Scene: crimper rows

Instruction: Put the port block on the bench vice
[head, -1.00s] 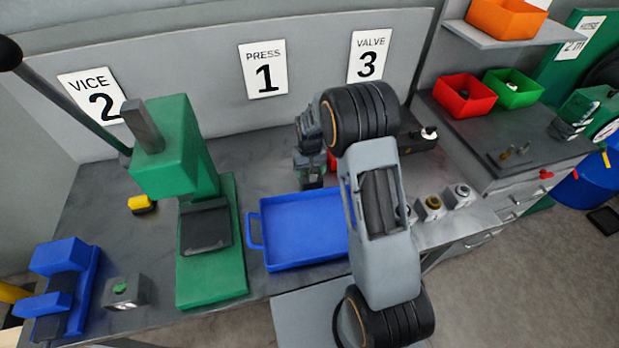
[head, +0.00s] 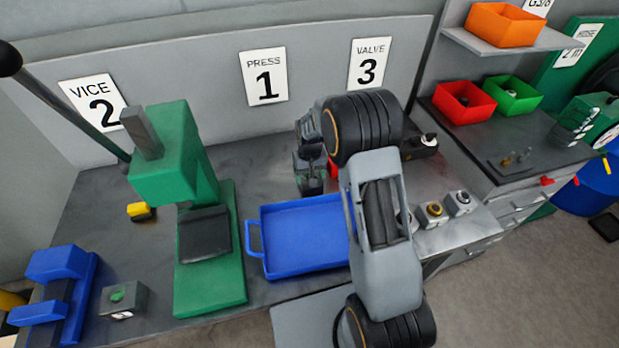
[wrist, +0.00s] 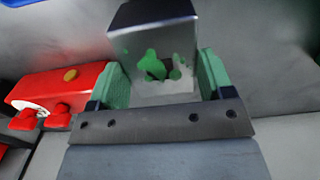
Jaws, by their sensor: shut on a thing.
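The bench vice (head: 62,283) is blue and stands at the bench's front left in the head view, under the VICE 2 sign. My gripper (wrist: 158,82) is shut on a grey metal block, which I take for the port block (wrist: 150,35). The block sits between the green finger pads and shows green patches around a dark opening. In the head view, my gripper (head: 310,178) is behind the blue tray, far right of the vice. The block is small and dark there, and my arm hides part of the area.
A similar grey block with a green patch (head: 122,300) stands right of the vice. The green press (head: 212,270) and blue tray (head: 300,262) stand between vice and gripper. A red part (wrist: 62,86) lies close left of the gripper. A yellow item (head: 140,211) lies behind the vice.

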